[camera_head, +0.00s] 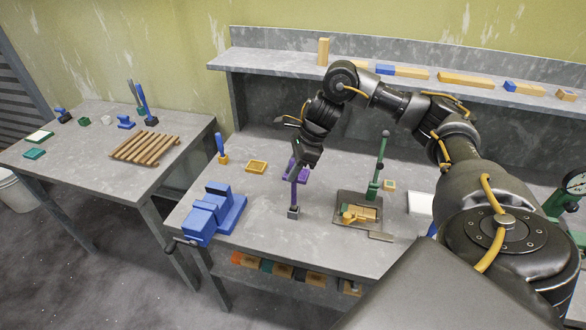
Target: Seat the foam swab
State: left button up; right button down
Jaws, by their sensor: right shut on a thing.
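My right gripper (306,160) reaches over the workbench from the right and is shut on a purple-handled tool (293,192). The tool hangs nearly upright and has a small dark grey block (293,212) at its lower end, which looks like the foam swab. I cannot tell whether the block touches the bench top. The gripper's wrist and fingers partly hide the upper end of the tool. My left gripper is not in view.
A blue vise (205,222) stands at the bench's left front. A green lever press (379,165) stands right of the tool, its base plate (345,222) holding wooden pieces. A small yellow tray (257,167) lies behind. A wooden rack (145,147) is on the left table.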

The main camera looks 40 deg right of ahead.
jog(key=shift+f+b, duration=1.45)
jog(key=shift+f, duration=0.5)
jog(key=c, duration=1.2)
grip_release()
jog(key=p+v, duration=0.2)
jog(key=v, duration=0.9)
jog(key=shift+a, duration=0.1)
